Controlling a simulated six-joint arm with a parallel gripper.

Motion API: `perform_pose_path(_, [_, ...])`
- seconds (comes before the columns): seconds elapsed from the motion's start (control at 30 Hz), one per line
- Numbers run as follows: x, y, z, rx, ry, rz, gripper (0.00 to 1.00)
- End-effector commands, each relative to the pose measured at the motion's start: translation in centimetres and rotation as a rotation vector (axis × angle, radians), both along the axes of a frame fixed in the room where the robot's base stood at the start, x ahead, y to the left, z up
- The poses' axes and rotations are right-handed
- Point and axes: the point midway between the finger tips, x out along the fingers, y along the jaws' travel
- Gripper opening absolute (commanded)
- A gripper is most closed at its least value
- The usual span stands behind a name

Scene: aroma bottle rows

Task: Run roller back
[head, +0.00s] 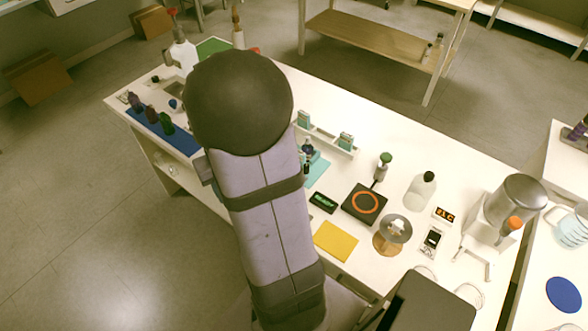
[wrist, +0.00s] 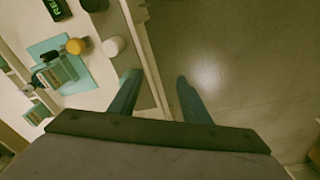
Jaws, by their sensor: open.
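I cannot tell for sure which item is the roller. In the wrist view, my gripper (wrist: 157,79) is open and empty, with its fingers apart over the table's edge and the floor. A round white top (wrist: 113,46) lies to the left of the left finger, apart from it. An orange top (wrist: 76,46) is further left, by a teal mat (wrist: 78,84). In the head view, the arm hides the gripper and part of the teal mat (head: 320,172). Small dark bottles (head: 307,150) show beside the arm there.
A blue mat (head: 183,143) with several small bottles lies at the left of the white table. A low rack (head: 325,136) stands behind the teal mat. A black plate with an orange ring (head: 364,203), a yellow pad (head: 336,241) and a clear bottle (head: 420,192) stand to the right.

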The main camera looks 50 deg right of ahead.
Motion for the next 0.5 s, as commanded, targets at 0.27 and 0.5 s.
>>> perform_pose_path(0.27, [-4.8, -11.7, 0.3, 0.047, 0.067, -0.281, 0.43])
perform_pose_path(0.5, [-7.5, -15.3, 0.4, 0.070, 0.088, -0.374, 0.43])
